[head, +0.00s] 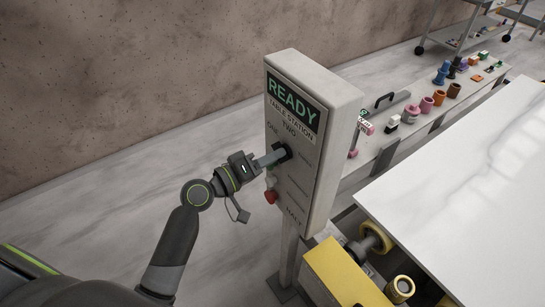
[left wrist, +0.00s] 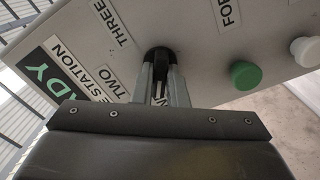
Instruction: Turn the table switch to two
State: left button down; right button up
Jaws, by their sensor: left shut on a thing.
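The table station panel (head: 340,110) is a grey upright box on a post, with a green READY label and the words ONE and TWO above the switch. The black table switch (head: 285,150) sits on its front face. My left gripper (head: 275,157) reaches it from the left and is shut on it. In the left wrist view, the two metal fingers (left wrist: 161,88) hold the switch's black knob (left wrist: 160,55) from both sides. Labels THREE and TWO show beside it. The fingers partly hide the knob, and I cannot tell which label it points to. My right gripper is out of view.
A red button (head: 271,196) is low on the panel, near my wrist. A green button (left wrist: 245,75) and a white button (left wrist: 306,51) show in the left wrist view. A large white stone slab (head: 470,180) lies at right. Behind it, a bench holds several coloured parts.

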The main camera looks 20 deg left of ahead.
pick_arm(q)
jog(key=shift+m+b, duration=5.8)
jog(key=shift+b, duration=1.05)
jog(key=c, duration=1.4)
grip_release()
jog(key=shift+c, duration=0.2)
jog(key=shift+s, duration=0.15)
